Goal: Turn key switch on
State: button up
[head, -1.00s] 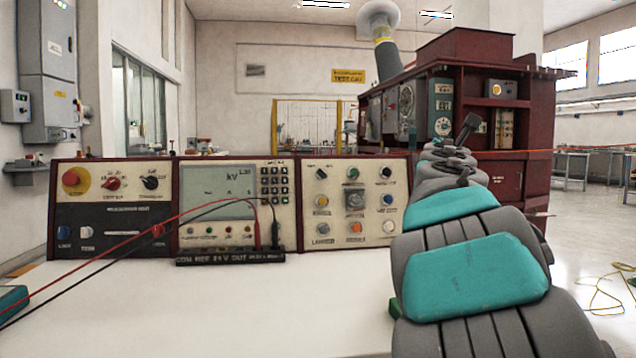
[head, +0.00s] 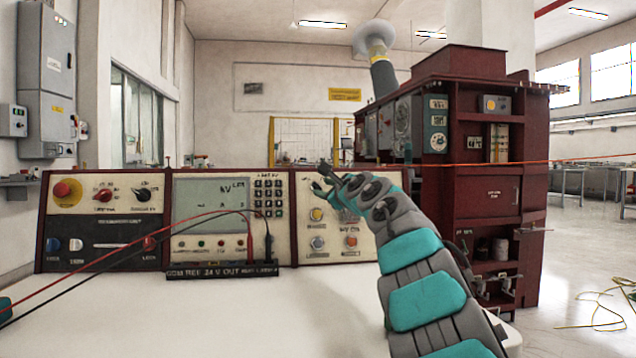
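The control console (head: 105,225) stands on a white table and has three panels. Its right panel (head: 305,245) carries buttons and knobs, including a yellow one (head: 316,214), a grey one (head: 317,243) and an orange one (head: 351,241). My gripper (head: 321,178) is in front of the upper part of this panel and covers its top knobs and middle. The gripper is small and dark here, and the gap between its fingers is not clear. I see nothing held in it. I cannot tell which control is the key switch; it may be behind my gripper or arm.
The left panel has a red stop button (head: 66,191) and two rotary knobs. A dark red transformer cabinet (head: 470,190) stands behind at right. The white tabletop (head: 250,320) is clear in front.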

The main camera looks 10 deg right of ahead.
aim_at(318, 186)
jog(key=shift+p+x, duration=1.6)
jog(key=shift+x, duration=0.75)
grip_shut()
